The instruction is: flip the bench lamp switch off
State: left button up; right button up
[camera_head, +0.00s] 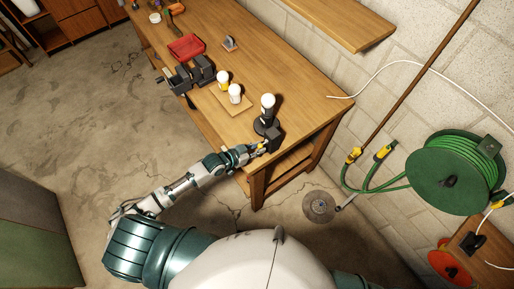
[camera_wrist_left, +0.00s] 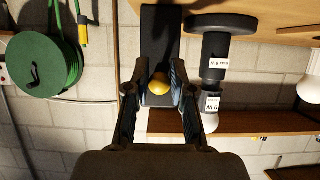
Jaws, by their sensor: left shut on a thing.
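The bench lamp (camera_head: 267,115) stands upright near the bench's front right corner, with a dark round base and a white bulb on top. It appears upside down in the left wrist view (camera_wrist_left: 214,52). I cannot tell whether the bulb is lit. A dark switch box (camera_head: 275,137) sits beside the lamp; in the wrist view, the box (camera_wrist_left: 160,30) carries a round yellow knob (camera_wrist_left: 159,84). My left gripper (camera_head: 261,148) is at the box, with its fingers (camera_wrist_left: 159,76) on either side of the knob, shut on it. My right gripper is not in view.
A green hose reel (camera_head: 455,172) hangs on the block wall at right.

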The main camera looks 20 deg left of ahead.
pick_arm(q)
jog(key=shift+f, duration=0.3)
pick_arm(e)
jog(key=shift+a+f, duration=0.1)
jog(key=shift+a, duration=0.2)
pick_arm(q)
jog(key=shift+f, duration=0.15)
jog(key=o, duration=0.9)
jog(key=shift+w, duration=0.15)
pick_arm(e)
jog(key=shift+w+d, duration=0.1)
